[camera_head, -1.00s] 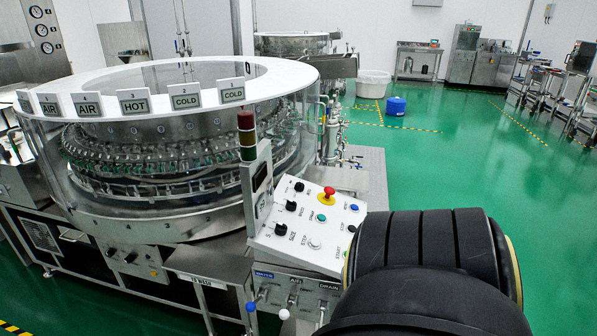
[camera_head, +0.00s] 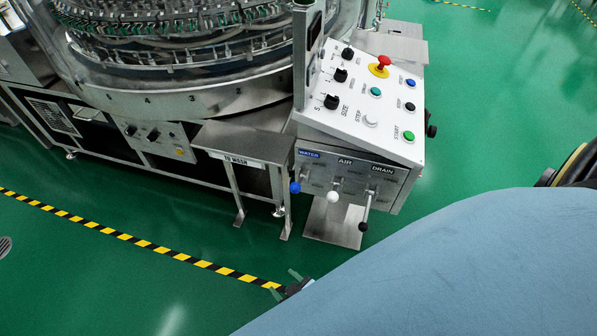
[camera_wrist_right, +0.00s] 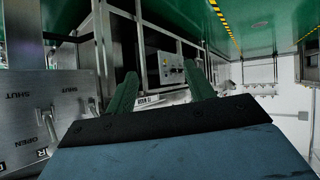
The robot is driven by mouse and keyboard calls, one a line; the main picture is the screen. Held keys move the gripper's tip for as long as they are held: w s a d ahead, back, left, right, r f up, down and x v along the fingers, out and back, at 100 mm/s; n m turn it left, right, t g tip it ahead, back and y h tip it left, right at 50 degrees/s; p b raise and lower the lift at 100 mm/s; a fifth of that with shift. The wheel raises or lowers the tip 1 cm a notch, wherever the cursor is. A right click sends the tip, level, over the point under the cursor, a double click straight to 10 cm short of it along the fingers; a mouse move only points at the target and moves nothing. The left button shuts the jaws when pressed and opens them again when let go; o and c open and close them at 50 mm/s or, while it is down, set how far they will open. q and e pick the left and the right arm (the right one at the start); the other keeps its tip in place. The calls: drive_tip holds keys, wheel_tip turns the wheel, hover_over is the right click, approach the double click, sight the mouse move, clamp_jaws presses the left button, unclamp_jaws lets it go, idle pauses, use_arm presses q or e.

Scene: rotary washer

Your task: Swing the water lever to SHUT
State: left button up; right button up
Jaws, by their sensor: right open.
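The water lever (camera_head: 295,187) has a blue knob and hangs under the blue WATER label on the front of the control box (camera_head: 350,178). Its exact setting between OPEN and SHUT is too small to read. My right gripper (camera_head: 283,281) is open and empty, low in front of the box and apart from the lever, over the green floor in the picture. In the right wrist view its two green fingers (camera_wrist_right: 162,82) are spread with nothing between them. A metal panel with OPEN and SHUT markings (camera_wrist_right: 45,120) shows at the left there. My left gripper is not in view.
The white-knobbed air lever (camera_head: 333,196) and black-knobbed drain lever (camera_head: 363,226) hang right of the water lever. The TO WASH shelf (camera_head: 240,146) stands to its left. A sloped button panel (camera_head: 360,100) is above. Green floor (camera_head: 150,260) in front is clear.

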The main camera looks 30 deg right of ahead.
drive_tip(key=w+d+r+m+t+h+b, duration=0.1)
drive_tip(key=w+r+m+t+h+b, duration=0.1)
drive_tip(key=w+r+t+h+b, duration=0.45)
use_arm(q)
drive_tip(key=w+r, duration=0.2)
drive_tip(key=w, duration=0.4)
use_arm(e)
drive_tip(key=m+g+h+b, duration=0.4)
drive_tip(key=m+g+h, duration=0.1)
drive_tip(key=m+h, duration=0.15)
approach(296, 183)
drive_tip(key=shift+t, duration=0.25)
drive_tip(key=b+x, duration=0.1)
drive_tip(key=x, duration=0.2)
drive_tip(key=f+b+x, duration=0.1)
drive_tip(key=x, duration=0.2)
drive_tip(key=f+b+x, duration=0.1)
drive_tip(key=x, duration=0.2)
drive_tip(key=shift+w+d+f, duration=0.1)
drive_tip(key=shift+w+d, duration=0.1)
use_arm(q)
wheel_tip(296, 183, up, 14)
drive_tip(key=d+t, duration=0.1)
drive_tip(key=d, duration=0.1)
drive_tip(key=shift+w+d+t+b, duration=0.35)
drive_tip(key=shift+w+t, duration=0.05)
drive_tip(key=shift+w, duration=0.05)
use_arm(e)
drive_tip(key=shift+n+x, duration=0.25)
drive_tip(key=shift+x, duration=0.65)
